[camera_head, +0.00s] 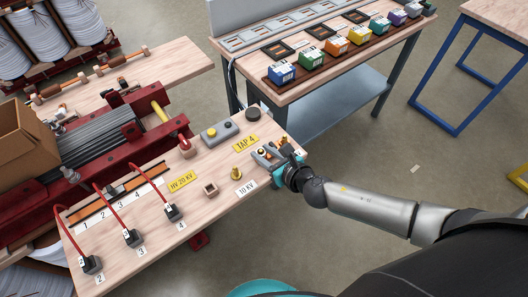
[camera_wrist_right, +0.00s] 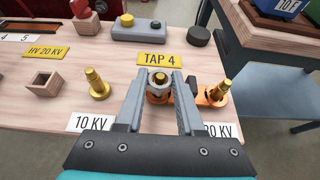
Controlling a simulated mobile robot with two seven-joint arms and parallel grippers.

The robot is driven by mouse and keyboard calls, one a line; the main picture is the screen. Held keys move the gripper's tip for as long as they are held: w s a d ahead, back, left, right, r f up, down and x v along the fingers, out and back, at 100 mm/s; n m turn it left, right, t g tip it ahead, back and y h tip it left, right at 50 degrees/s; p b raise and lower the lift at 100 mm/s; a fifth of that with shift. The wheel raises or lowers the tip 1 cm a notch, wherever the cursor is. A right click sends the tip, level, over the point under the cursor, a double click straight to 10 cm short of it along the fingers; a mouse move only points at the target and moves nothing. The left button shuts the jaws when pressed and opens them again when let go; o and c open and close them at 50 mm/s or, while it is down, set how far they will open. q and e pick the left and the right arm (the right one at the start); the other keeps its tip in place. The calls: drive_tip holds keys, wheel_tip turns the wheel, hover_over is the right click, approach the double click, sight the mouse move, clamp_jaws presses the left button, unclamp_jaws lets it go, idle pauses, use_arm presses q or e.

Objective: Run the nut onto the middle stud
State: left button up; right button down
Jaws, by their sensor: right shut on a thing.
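My right gripper (camera_head: 270,156) reaches over the right end of the wooden bench. In the right wrist view its two grey fingers (camera_wrist_right: 160,80) are shut on a grey nut (camera_wrist_right: 155,88), with a brass tip showing in its centre. The nut is at the middle stud, behind the TAP 4 label's near side; how far it sits down the stud is hidden by the fingers. The left brass stud (camera_wrist_right: 97,85) stands bare and upright. The right brass stud (camera_wrist_right: 219,90) stands on an orange copper link (camera_wrist_right: 205,100) that runs toward the middle stud. My left gripper is not in view.
A small open wooden box (camera_head: 210,190), a grey button box (camera_head: 219,131) and a black disc (camera_head: 253,115) are nearby. Red cables (camera_head: 112,207) lie to the left.

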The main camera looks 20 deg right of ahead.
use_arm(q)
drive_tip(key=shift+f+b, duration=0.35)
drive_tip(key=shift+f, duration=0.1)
use_arm(e)
drive_tip(key=shift+f, duration=0.45)
drive_tip(key=shift+c, duration=2.2)
unclamp_jaws()
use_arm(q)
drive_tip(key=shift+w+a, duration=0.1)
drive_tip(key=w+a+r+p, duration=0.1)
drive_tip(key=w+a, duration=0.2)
use_arm(e)
drive_tip(key=v, duration=0.4)
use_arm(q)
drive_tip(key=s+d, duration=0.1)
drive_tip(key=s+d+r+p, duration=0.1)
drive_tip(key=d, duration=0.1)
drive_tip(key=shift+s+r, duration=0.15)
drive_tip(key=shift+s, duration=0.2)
use_arm(e)
drive_tip(key=v, duration=1.1)
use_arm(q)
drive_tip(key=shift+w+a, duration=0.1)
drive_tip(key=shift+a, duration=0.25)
use_arm(e)
drive_tip(key=shift+s, duration=0.1)
